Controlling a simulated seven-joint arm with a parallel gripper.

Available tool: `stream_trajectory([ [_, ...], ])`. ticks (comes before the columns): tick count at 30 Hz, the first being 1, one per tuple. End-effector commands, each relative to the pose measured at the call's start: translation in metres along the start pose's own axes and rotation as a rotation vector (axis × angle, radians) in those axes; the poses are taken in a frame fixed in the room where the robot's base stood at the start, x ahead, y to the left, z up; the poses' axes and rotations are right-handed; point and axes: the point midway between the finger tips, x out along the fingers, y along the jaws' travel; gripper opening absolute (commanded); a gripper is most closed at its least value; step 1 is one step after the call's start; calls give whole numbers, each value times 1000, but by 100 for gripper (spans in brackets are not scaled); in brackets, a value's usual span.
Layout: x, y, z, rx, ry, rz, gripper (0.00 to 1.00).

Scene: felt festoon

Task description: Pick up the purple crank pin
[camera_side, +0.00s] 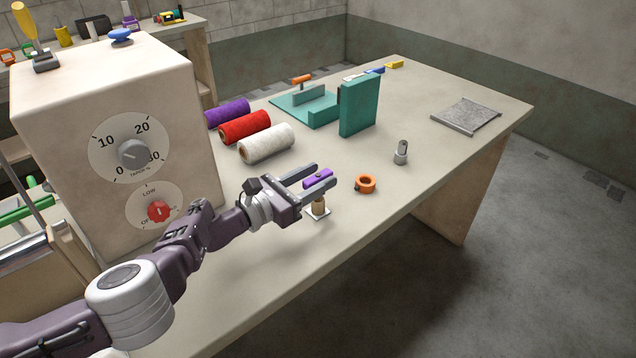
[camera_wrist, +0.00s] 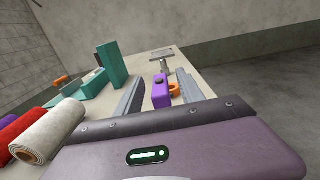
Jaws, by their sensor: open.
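The purple crank pin (camera_side: 318,179) is a small purple block with a dark spot on top. It sits on a short brown cork-like post (camera_side: 319,205) with a pale square base on the table. My gripper (camera_side: 322,177) is open, with one finger on each side of the purple piece. In the wrist view the purple piece (camera_wrist: 161,93) stands between the two grey fingers (camera_wrist: 158,98), nearer the right one. I cannot tell whether either finger touches it.
An orange ring (camera_side: 365,184) lies just beyond the fingers, and a grey metal fitting (camera_side: 400,153) stands farther right. The table's front edge is close below.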

Motion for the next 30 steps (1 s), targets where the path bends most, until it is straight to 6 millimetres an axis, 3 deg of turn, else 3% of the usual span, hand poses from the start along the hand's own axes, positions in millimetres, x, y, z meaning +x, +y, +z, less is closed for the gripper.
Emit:
stream_trajectory([
  [9, 8, 0, 0, 0, 2, 1, 45],
  [16, 8, 0, 0, 0, 1, 1, 0],
  [26, 8, 0, 2, 0, 0, 0, 0],
  [30, 8, 0, 28, 0, -5, 2, 0],
])
